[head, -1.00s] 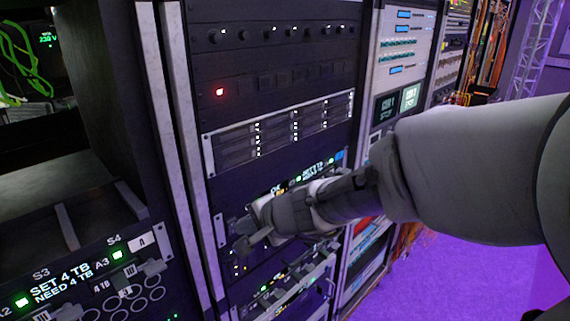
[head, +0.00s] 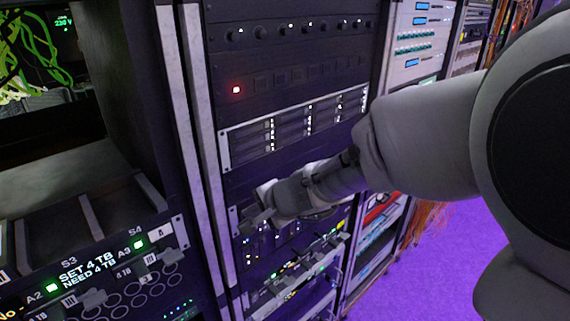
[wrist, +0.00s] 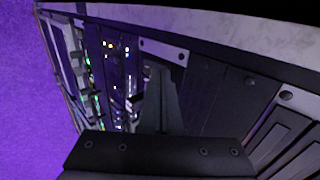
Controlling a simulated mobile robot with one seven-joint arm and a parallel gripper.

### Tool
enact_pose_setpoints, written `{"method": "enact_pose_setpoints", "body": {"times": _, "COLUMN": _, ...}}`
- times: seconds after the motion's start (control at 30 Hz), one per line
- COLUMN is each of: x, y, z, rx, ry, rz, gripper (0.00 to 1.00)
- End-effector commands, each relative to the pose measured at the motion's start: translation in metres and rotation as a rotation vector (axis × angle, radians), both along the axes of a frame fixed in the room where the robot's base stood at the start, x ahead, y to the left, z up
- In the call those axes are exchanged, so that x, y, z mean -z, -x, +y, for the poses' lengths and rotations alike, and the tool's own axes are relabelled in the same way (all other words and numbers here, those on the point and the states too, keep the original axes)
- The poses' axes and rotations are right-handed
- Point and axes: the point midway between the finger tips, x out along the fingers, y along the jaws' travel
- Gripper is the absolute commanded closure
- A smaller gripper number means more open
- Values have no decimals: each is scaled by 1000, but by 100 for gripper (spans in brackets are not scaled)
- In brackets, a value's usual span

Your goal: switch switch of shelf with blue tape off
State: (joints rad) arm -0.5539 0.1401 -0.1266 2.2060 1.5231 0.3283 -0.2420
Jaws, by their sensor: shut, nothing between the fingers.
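My gripper (head: 250,224) is in front of the middle rack, just below the silver-framed drive bay, at a dark panel with small lights. It is shut and empty; I cannot tell whether it touches the panel. In the wrist view a dark part of my gripper (wrist: 155,152) fills the bottom, with the rack front running steeply away beyond it. No blue tape can be made out, and the switch is not clearly visible. My gripper and forearm hide part of the panel there.
Units with protruding parts (head: 295,275) are below. A left rack carries a "SET 4 TB" panel (head: 85,275). Purple floor (head: 430,270) is open at the right.

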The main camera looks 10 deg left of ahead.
Motion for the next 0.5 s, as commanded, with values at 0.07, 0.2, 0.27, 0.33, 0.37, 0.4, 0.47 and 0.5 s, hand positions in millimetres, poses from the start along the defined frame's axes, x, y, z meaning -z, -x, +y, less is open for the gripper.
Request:
{"method": "enact_pose_setpoints", "body": {"times": 0.07, "x": 1, "y": 0, "z": 0, "rx": 0, "ry": 0, "rz": 0, "gripper": 100}}
{"method": "enact_pose_setpoints", "body": {"times": 0.2, "x": -1, "y": 0, "z": 0, "rx": -1, "ry": 0, "rz": -1, "gripper": 100}}
{"method": "enact_pose_setpoints", "body": {"times": 0.27, "x": -4, "y": 0, "z": 0, "rx": -1, "ry": 0, "rz": -1, "gripper": 100}}
{"method": "enact_pose_setpoints", "body": {"times": 0.33, "x": -7, "y": 0, "z": 0, "rx": -1, "ry": 0, "rz": -2, "gripper": 100}}
{"method": "enact_pose_setpoints", "body": {"times": 0.37, "x": -9, "y": 0, "z": 0, "rx": -1, "ry": 0, "rz": -2, "gripper": 100}}
{"method": "enact_pose_setpoints", "body": {"times": 0.4, "x": -11, "y": 0, "z": 0, "rx": -1, "ry": 0, "rz": -1, "gripper": 100}}
{"method": "enact_pose_setpoints", "body": {"times": 0.47, "x": -14, "y": 0, "z": 0, "rx": 0, "ry": -1, "rz": -1, "gripper": 100}}
{"method": "enact_pose_setpoints", "body": {"times": 0.5, "x": -15, "y": 0, "z": 0, "rx": 0, "ry": -1, "rz": -1, "gripper": 100}}
